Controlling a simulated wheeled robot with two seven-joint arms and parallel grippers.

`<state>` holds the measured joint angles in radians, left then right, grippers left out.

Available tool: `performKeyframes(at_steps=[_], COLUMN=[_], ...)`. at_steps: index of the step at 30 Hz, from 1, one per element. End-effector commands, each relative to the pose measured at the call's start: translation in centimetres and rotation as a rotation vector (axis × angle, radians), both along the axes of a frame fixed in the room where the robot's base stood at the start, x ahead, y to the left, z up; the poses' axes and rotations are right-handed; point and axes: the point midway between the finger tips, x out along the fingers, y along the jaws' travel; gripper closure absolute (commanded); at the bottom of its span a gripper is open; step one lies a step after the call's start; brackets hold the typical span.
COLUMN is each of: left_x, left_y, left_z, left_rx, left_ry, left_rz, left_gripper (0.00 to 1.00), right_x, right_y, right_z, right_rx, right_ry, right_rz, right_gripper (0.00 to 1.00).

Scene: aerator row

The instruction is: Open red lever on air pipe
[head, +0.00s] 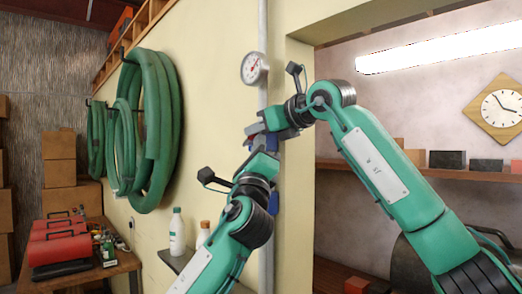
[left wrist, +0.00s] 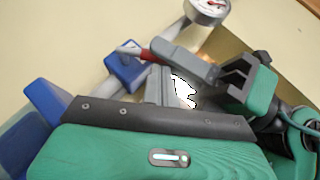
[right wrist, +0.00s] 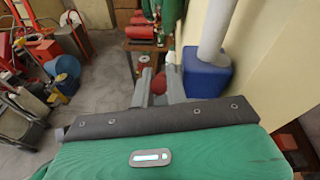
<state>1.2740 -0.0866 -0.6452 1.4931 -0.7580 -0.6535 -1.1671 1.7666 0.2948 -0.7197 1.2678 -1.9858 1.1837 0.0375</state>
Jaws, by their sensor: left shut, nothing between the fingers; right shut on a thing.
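The air pipe (head: 263,30) runs upright on the wall, with a blue valve body (right wrist: 205,78) on it. The red lever (left wrist: 147,55) shows as a short red piece beside the blue valve in the left wrist view. My right gripper (head: 255,130) is shut on the lever, and its fingers hide part of it. In the right wrist view a bit of red (right wrist: 172,77) shows at the fingertips. My left gripper (left wrist: 160,75) is shut and empty, just below the right one and close to the pipe. The lever is mostly hidden in the head view.
A round gauge (head: 254,68) sits on the pipe above the grippers. Green hoses (head: 150,130) hang on the wall to the left. Bottles (head: 177,232) stand on a small shelf below. A wall opening with a shelf (head: 460,173) lies to the right.

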Motion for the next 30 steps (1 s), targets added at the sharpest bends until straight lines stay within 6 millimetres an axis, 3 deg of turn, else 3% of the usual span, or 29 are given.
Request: performKeyframes(at_steps=[15, 16, 17, 25, 30], left_x=[0.3, 0.3, 0.3, 0.3, 0.3], left_y=[0.7, 0.8, 0.8, 0.6, 0.6], left_z=[1.4, 1.5, 1.5, 1.3, 1.2], left_rx=[-0.003, -0.003, -0.004, -0.003, -0.003], left_ry=[-0.003, -0.004, -0.004, -0.003, -0.002], left_rz=[0.005, 0.005, 0.006, 0.002, 0.003], left_gripper=[1.0, 1.0, 1.0, 1.0, 1.0], right_x=[-0.1, -0.1, -0.1, -0.1, -1.2], right_y=[0.0, 0.0, 0.0, -0.2, -1.3], right_z=[0.3, 0.3, 0.3, 0.1, 0.4], right_rx=[0.002, 0.0, 0.0, -0.001, -0.002], right_ry=[-0.005, -0.005, -0.005, 0.0, -0.002], right_rz=[0.001, 0.001, 0.001, -0.001, -0.002], right_gripper=[1.0, 0.79, 0.77, 0.77, 0.77])
